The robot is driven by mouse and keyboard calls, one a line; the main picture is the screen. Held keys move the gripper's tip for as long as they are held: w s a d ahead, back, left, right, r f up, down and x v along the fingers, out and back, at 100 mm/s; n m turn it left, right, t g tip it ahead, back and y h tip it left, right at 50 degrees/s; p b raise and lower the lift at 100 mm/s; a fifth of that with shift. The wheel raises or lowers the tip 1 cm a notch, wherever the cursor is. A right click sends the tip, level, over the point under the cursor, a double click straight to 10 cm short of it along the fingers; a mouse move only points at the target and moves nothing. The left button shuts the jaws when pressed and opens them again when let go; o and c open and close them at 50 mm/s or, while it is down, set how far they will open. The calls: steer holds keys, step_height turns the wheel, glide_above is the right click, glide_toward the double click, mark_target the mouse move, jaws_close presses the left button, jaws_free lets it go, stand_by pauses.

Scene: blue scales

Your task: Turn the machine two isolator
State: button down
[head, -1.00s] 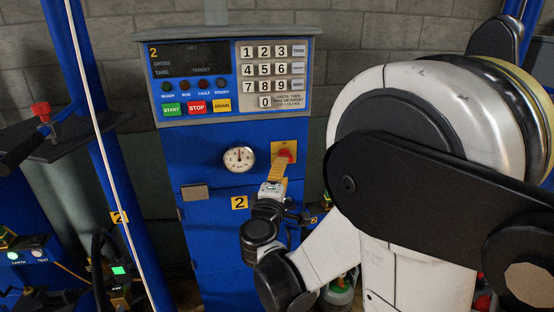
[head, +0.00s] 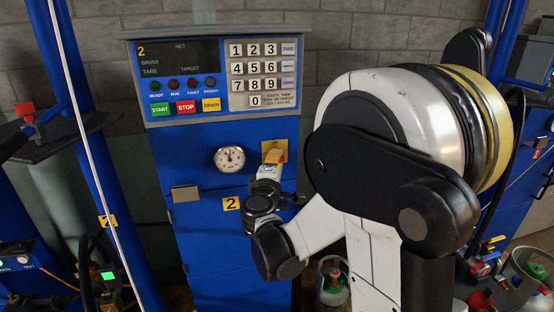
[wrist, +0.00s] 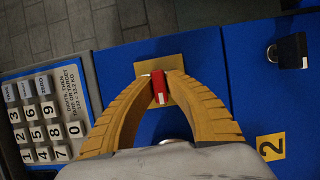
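The machine two isolator is a red handle (wrist: 159,86) on a yellow square plate (wrist: 176,52), on the blue front of machine two (head: 205,165). In the head view the plate (head: 275,147) is right of the round gauge, and the handle is hidden by my fingers. My gripper (wrist: 160,80) has two yellow ribbed fingers. In the wrist view their tips close in on both sides of the red handle and appear to touch it. In the head view my gripper (head: 274,158) is right in front of the plate.
The keypad panel (head: 220,75) juts out above, with start, stop and drain buttons. A gauge (head: 229,158) sits left of the isolator. A black padlock-like part (wrist: 288,50) is on the blue front. A gas cylinder (head: 331,285) stands on the floor at right.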

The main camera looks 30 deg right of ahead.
steer(key=shift+r, duration=0.1)
stand_by(0.3)
steer(key=m+g+y+p, duration=0.1)
steer(key=m+p, duration=0.1)
steer(key=m, duration=0.1)
steer(key=shift+r+m+p, duration=0.15)
steer(key=shift+m+p, duration=0.2)
steer(key=shift+m, duration=0.05)
steer(key=m+y+p, duration=0.2)
steer(key=m, duration=0.1)
steer(key=shift+d+g, duration=0.1)
steer(key=shift+g, duration=0.2)
steer(key=m+y+p, duration=0.1)
steer(key=m+y, duration=0.1)
steer(key=m, duration=0.1)
steer(key=shift+m, duration=0.3)
steer(key=shift+d+m+y, duration=0.1)
steer(key=shift+m+y, duration=1)
steer(key=shift+m, duration=0.4)
steer(key=c, duration=1.4)
jaws_free()
